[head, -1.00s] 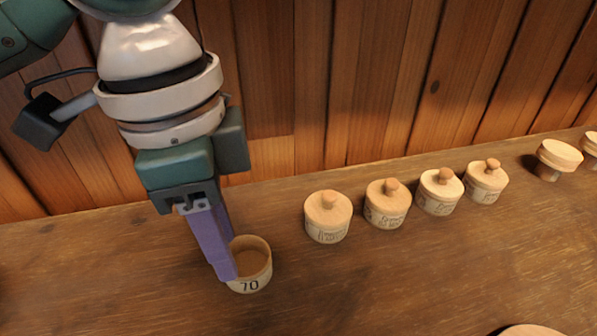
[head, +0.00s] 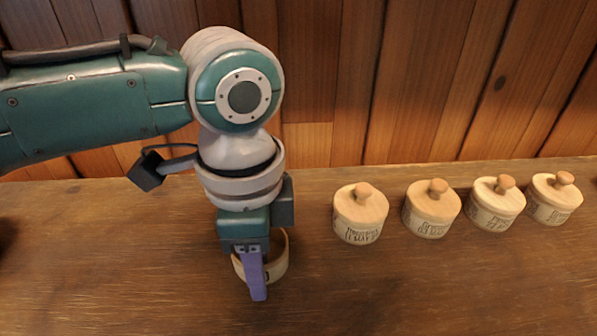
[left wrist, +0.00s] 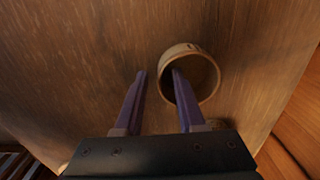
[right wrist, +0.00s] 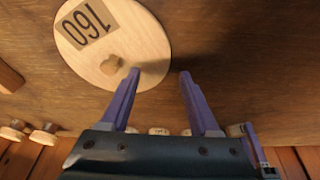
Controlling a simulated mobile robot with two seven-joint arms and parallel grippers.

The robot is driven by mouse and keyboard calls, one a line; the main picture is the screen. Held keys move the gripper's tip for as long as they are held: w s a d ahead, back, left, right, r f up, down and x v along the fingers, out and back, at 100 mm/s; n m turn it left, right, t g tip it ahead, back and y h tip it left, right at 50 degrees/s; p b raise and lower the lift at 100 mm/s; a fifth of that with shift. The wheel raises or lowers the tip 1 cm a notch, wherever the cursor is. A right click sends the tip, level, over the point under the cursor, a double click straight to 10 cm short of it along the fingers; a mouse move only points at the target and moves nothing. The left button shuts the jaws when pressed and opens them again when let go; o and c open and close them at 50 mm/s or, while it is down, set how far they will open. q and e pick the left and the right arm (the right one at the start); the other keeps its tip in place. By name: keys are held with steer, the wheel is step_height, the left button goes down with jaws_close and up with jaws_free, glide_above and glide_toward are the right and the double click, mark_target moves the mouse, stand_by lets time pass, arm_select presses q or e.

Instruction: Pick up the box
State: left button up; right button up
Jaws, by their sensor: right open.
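A round, open wooden box (head: 279,264) stands on the wooden counter, partly hidden behind my left gripper (head: 258,292) in the head view. The left wrist view shows its round opening (left wrist: 205,82) from above. My left gripper (left wrist: 158,73) is open there. One purple finger reaches over the opening and the other is outside, with the near wall between them. I cannot tell whether either finger touches it. My right gripper (right wrist: 158,74) is open and empty, near a pale round wooden lid (right wrist: 125,30) with a knob and a "160" label.
Several round lidded wooden boxes (head: 360,214) stand in a row right of the open box, their knobs upright. A plank wall (head: 400,90) rises behind the counter (head: 420,290). The counter's front right is clear in the head view.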

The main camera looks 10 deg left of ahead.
arm_select(q)
steer(key=shift+c, duration=0.4)
jaws_close()
stand_by(1.0)
